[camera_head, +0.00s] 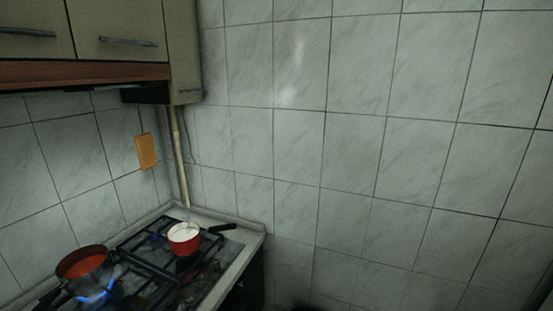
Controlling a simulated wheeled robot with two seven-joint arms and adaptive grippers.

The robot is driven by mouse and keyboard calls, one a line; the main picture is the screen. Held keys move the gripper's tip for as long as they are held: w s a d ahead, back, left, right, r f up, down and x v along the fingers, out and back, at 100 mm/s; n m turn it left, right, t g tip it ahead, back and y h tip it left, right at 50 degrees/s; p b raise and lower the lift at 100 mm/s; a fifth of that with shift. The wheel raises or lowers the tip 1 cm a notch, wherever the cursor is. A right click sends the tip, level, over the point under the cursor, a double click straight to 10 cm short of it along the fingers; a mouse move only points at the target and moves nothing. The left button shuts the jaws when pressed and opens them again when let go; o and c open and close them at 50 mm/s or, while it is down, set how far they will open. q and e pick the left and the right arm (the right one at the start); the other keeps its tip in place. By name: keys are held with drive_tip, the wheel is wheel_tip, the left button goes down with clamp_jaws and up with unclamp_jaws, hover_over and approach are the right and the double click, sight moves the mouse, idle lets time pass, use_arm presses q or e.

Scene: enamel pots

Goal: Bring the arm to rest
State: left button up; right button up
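Neither of my grippers shows clearly in the head view, and no arm comes in from the left or right. A red pot (184,243) with white contents or a white inside stands on the back right part of the black stove grate, its dark handle pointing right. A second red pot (84,262) with a dark rim and a red-orange inside sits at the front left of the stove. A blue flame (98,291) burns beside its lower right side.
The stove (222,275) stands in the corner against tiled walls (350,120). Cabinets (115,30) hang above at the upper left. A vertical pipe (180,160) runs down the corner, and an orange board (146,151) hangs on the left wall.

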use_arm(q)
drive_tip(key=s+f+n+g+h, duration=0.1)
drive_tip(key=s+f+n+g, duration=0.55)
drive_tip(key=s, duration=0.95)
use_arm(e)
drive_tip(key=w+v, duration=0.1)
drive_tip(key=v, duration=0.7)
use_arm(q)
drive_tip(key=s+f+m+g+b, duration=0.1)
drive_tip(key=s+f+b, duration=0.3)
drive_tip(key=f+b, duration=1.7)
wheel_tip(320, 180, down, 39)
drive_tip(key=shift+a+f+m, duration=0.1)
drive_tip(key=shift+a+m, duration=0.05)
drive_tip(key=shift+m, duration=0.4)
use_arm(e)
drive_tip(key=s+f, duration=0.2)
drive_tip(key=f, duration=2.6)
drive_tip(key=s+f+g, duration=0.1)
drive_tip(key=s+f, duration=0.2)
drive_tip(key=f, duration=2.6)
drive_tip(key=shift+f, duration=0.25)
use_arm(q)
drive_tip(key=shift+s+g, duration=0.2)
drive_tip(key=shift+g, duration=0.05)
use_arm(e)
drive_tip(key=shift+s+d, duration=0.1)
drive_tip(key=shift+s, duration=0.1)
